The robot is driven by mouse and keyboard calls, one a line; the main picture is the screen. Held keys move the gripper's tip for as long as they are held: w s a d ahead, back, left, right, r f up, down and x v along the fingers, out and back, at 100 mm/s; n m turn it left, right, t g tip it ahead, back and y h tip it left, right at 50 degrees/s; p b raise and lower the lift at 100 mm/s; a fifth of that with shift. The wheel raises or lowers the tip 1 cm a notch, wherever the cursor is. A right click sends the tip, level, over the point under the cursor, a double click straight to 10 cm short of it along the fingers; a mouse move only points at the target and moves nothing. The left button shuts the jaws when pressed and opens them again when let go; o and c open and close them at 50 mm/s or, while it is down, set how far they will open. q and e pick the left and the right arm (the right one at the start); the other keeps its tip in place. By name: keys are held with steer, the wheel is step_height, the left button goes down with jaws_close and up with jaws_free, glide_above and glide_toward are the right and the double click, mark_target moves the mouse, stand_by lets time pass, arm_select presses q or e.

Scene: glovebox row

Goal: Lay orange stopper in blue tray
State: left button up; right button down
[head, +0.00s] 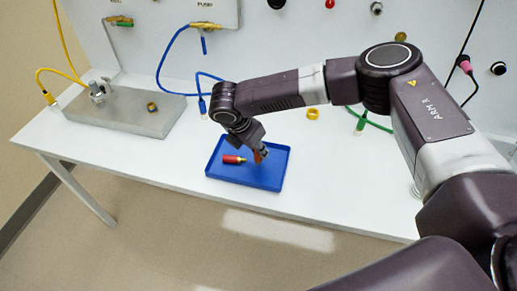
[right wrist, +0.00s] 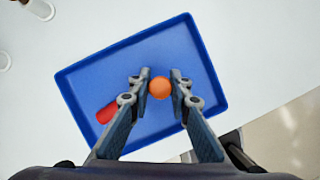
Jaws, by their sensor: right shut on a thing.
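The blue tray (head: 268,180) lies on the white table, and it fills the middle of the right wrist view (right wrist: 100,68). The orange stopper (right wrist: 160,88) is between the fingertips of my right gripper (right wrist: 160,84), which is shut on it. In the head view the orange stopper (head: 260,155) shows partly beneath the gripper (head: 258,150), over the tray. I cannot tell whether it touches the tray floor. My left gripper is not in view.
A metal block (head: 125,110) with a fitting and a small ring stands at the table's left. A yellow ring (head: 313,113) and a green hose (head: 372,122) lie behind the tray. Blue and yellow hoses hang from the panel. The table's front edge is close to the tray.

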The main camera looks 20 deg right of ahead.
steer(key=shift+f, duration=0.25)
steer(key=shift+f, duration=0.1)
steer(key=c, duration=1.8)
jaws_free()
steer(key=b+v, duration=0.1)
steer(key=v, duration=1.1)
steer(key=shift+b, duration=0.4)
